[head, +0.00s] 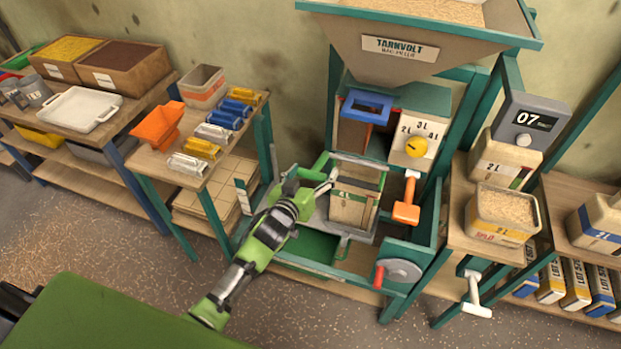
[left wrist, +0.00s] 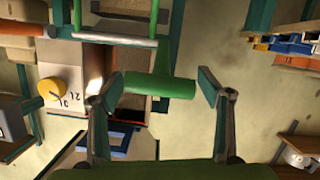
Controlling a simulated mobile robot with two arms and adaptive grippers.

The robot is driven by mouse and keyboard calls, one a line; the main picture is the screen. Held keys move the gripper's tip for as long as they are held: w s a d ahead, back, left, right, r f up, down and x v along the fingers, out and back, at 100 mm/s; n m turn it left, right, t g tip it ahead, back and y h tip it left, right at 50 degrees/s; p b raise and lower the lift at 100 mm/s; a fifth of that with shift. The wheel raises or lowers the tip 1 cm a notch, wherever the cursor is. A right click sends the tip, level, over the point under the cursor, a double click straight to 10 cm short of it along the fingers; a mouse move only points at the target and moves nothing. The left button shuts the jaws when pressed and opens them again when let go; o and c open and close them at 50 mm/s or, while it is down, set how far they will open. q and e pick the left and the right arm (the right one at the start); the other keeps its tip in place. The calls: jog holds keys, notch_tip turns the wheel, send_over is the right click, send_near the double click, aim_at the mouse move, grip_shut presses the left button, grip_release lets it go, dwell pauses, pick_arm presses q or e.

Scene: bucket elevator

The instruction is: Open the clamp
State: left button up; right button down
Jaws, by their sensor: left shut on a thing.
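My left gripper (head: 326,183) is at the clamp's left end, beside the bucket. In the left wrist view, the clamp's green handle (left wrist: 160,86) lies crosswise between the two fingers (left wrist: 160,78), and a green lever rises from it. My right gripper is not in view.
An orange lever (head: 407,200) hangs right of the bucket, below a yellow dial (head: 416,147). A crank wheel (head: 399,272) is lower right. Open floor lies in front.

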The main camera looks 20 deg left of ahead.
pick_arm(q)
jog(key=shift+w+r, duration=0.25)
jog(key=shift+r, duration=0.45)
jog(key=shift+c, duration=0.2)
jog(key=o, duration=1.5)
jog(key=shift+o, duration=0.6)
jog(key=shift+d+f, duration=0.1)
jog(key=shift+s+f, duration=0.1)
jog(key=shift+s, duration=0.3)
jog(key=v, duration=1.1)
jog(key=shift+r, duration=0.25)
jog(key=shift+f, duration=0.15)
